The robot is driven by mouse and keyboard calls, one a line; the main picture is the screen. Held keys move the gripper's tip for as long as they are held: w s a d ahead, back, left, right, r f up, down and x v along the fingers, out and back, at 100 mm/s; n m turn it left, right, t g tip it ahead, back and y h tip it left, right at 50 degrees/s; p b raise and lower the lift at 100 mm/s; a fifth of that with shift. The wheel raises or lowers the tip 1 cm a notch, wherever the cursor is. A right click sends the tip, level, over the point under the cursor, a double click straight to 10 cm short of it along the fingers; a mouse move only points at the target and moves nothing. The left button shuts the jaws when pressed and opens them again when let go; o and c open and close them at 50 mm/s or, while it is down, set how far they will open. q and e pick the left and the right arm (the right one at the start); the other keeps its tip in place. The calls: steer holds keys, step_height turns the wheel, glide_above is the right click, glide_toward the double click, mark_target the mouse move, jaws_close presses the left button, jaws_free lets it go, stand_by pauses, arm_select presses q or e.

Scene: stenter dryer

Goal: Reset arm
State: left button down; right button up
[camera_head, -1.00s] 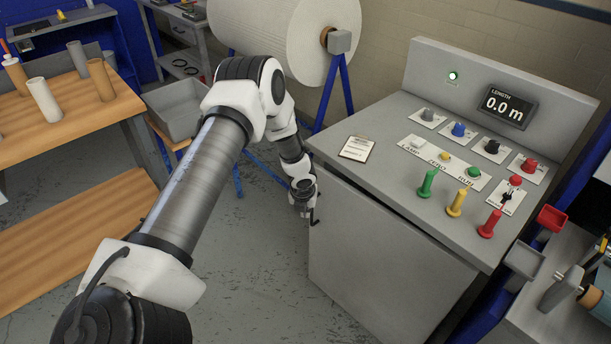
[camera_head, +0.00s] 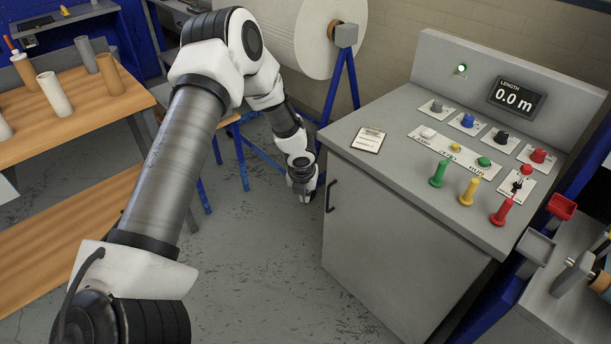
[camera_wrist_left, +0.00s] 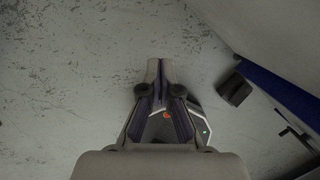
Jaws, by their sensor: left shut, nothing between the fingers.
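My left arm reaches in from the lower left of the head view and bends down at its elbow. My left gripper (camera_head: 304,192) hangs low, pointing down, just left of the grey control cabinet (camera_head: 395,250) and its dark door handle. A small gap of floor shows between them. In the left wrist view my left gripper (camera_wrist_left: 160,70) has its fingers together, with nothing between them, above the bare grey floor (camera_wrist_left: 80,60). My right gripper is in neither view.
The cabinet top carries a small clipboard (camera_head: 368,140), several coloured knobs and a length display (camera_head: 515,98). A large white roll (camera_head: 300,40) on a blue stand is behind the arm. A wooden table (camera_head: 90,110) with cardboard tubes is at the left.

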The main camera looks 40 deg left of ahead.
arm_select(q)
steer(key=s+d+f+n, duration=0.3)
steer(key=s+d+n, duration=0.3)
steer(key=s+n, duration=0.4)
steer(key=s+d+f+n+g+h, duration=0.1)
steer(key=s+d+f+n, duration=0.2)
steer(key=s+d+n, duration=0.3)
steer(key=s+d+f+n+g, duration=0.1)
steer(key=s+d+f+n, duration=0.2)
steer(key=s+n, duration=1.1)
steer(key=d, duration=0.3)
steer(key=shift+d+f+n, duration=0.15)
steer(key=shift+f+n, duration=0.1)
steer(key=shift+n, duration=0.15)
